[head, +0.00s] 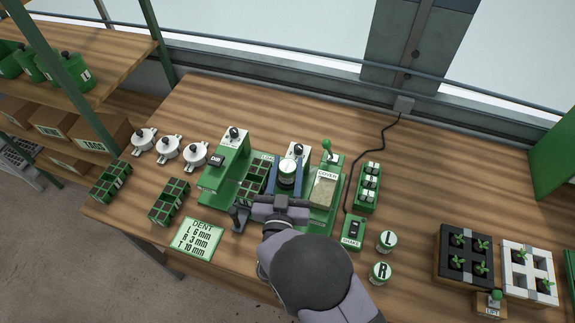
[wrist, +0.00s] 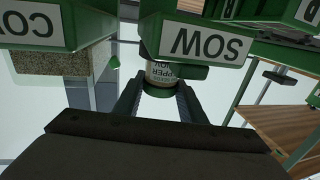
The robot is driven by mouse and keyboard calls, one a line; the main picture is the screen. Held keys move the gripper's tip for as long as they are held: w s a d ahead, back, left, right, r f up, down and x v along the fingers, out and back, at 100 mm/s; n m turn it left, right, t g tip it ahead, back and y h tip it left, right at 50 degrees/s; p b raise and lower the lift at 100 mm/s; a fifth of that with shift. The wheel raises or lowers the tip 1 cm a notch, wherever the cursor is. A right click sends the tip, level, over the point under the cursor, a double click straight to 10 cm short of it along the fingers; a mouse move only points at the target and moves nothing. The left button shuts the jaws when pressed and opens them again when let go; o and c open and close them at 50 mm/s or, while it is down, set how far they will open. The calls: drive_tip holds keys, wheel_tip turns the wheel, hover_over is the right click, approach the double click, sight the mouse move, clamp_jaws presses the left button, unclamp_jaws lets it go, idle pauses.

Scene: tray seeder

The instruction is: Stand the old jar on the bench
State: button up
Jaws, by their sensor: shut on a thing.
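A small white jar with green ends (head: 287,172) is at the middle station of the green seeder (head: 222,178). My gripper (head: 286,190) is shut on it, and the jar looks upright. In the wrist view the jar (wrist: 162,74) sits between my two fingers, its label partly legible, close to the block marked SOW (wrist: 205,42). I cannot tell whether it is seated in the station or lifted clear. Two similar jars, L (head: 388,240) and R (head: 380,272), stand on the wooden bench (head: 415,190) to the right of the seeder.
The COVER station (head: 326,187) and SHAKE switch (head: 352,232) are right of my gripper. A DENT card (head: 199,237) and green cell trays (head: 169,201) lie left. Seedling trays (head: 463,257) stand at right. Bare bench lies between the lettered jars and these trays.

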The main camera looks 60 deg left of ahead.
sight(284, 176)
drive_tip(key=shift+f, duration=0.2)
drive_tip(key=o, duration=1.1)
drive_tip(key=shift+s+d+f, duration=0.15)
drive_tip(key=shift+d, duration=0.05)
drive_tip(key=b+v, duration=0.2)
drive_tip(key=v, duration=0.1)
drive_tip(key=b+v, duration=0.2)
drive_tip(key=v, duration=0.1)
drive_tip(key=shift+s+a, duration=0.2)
drive_tip(key=shift+s, duration=0.05)
drive_tip(key=shift+o, duration=0.3)
drive_tip(key=shift+s+d+r, duration=0.2)
drive_tip(key=shift+d, duration=0.25)
